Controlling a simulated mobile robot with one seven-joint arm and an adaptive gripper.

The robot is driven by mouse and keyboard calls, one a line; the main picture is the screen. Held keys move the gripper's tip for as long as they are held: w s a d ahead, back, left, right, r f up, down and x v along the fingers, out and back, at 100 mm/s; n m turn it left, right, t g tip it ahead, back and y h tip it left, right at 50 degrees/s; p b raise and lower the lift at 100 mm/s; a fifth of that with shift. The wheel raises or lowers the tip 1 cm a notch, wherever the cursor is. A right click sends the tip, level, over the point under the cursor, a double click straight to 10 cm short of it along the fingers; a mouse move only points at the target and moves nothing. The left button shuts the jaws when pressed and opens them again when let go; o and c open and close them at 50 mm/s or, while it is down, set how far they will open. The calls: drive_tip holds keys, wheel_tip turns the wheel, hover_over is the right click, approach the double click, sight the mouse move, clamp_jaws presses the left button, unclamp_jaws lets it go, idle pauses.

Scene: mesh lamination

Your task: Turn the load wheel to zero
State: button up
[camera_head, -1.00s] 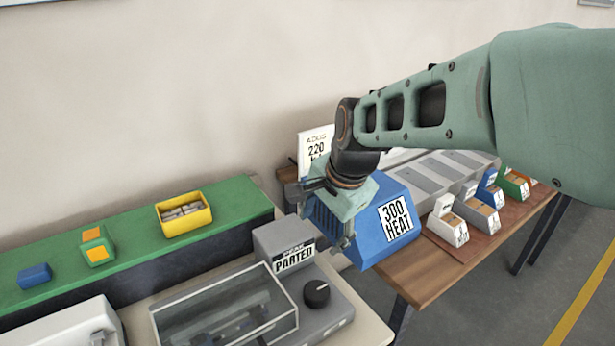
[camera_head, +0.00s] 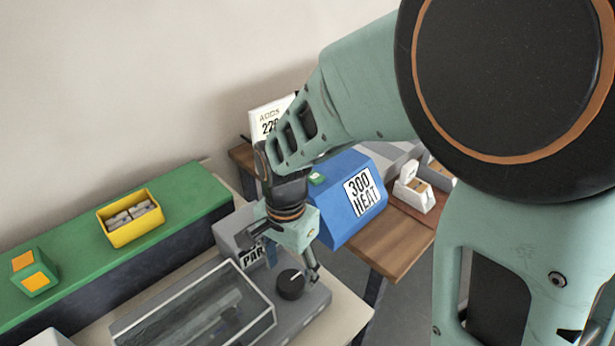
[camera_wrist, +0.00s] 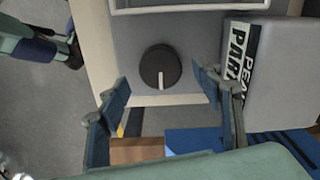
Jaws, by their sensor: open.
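The load wheel looks to be the black round knob (camera_head: 290,284) on the grey machine (camera_head: 312,304), beside its clear cover. In the wrist view the knob (camera_wrist: 160,67) carries a white pointer line that runs from its middle toward the bottom of the picture. My gripper (camera_head: 290,262) is above and just behind the knob in the head view. In the wrist view my gripper (camera_wrist: 161,90) is open and empty, its two fingers spread either side of the knob's line and short of it. I cannot tell whether a finger touches the machine.
A label block reading "PEAK PARTED" (camera_wrist: 265,60) stands close beside one finger. The clear-covered box (camera_head: 200,315) is at the knob's left. A blue "300 HEAT" box (camera_head: 340,220) stands behind. A yellow bin (camera_head: 122,238) sits on the green bench (camera_head: 75,262).

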sight(291, 280)
drive_tip(key=shift+f, duration=1.85)
drive_tip(key=c, duration=1.2)
drive_tip(key=shift+o, duration=0.2)
drive_tip(key=shift+n, duration=0.4)
